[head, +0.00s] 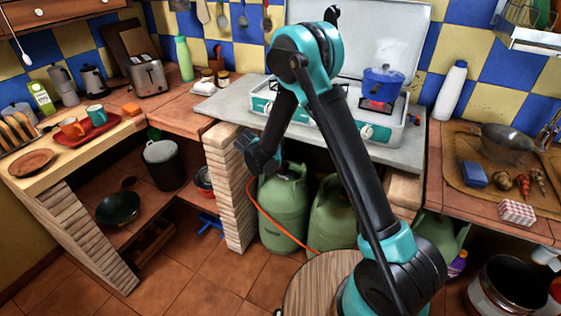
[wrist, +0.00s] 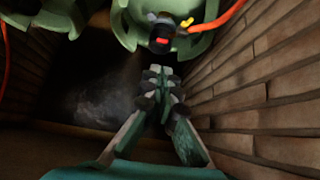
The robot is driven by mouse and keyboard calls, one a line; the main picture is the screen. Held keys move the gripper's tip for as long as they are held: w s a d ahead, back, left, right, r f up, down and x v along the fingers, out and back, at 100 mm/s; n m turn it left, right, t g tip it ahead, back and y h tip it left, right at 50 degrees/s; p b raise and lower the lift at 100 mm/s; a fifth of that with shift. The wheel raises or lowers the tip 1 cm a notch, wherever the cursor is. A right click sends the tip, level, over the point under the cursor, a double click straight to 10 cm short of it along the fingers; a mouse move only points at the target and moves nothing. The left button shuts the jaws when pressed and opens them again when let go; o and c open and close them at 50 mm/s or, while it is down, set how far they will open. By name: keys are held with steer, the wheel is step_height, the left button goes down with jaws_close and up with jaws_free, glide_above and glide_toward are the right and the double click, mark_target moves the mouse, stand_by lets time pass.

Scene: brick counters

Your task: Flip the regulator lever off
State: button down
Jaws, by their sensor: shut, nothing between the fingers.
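The regulator (wrist: 160,38) shows at the top of the wrist view on a green gas cylinder (wrist: 128,22). It has a dark body, a red part on its front and a small yellow piece (wrist: 186,22), perhaps the lever, at its upper right. An orange hose (wrist: 228,15) runs off to the right. My gripper (wrist: 160,72) is shut and empty, its tips pointing at the regulator and appearing apart from it. In the head view the cylinder (head: 283,210) stands under the counter, and my gripper is beside its top. The regulator is hidden there.
A brick wall (wrist: 250,85) runs close along my gripper's right in the wrist view. A second green cylinder (head: 334,215) stands beside the first. On the stove (head: 270,105) above, a blue pot (head: 383,82) sits over a red-glowing burner. A round wooden top (head: 310,285) is in front.

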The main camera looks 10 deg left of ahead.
steer(key=shift+w+f, duration=0.1)
steer(key=x, duration=0.9)
steer(key=shift+w+d+f, duration=0.15)
steer(key=shift+w+f, duration=0.05)
steer(key=shift+f, duration=0.1)
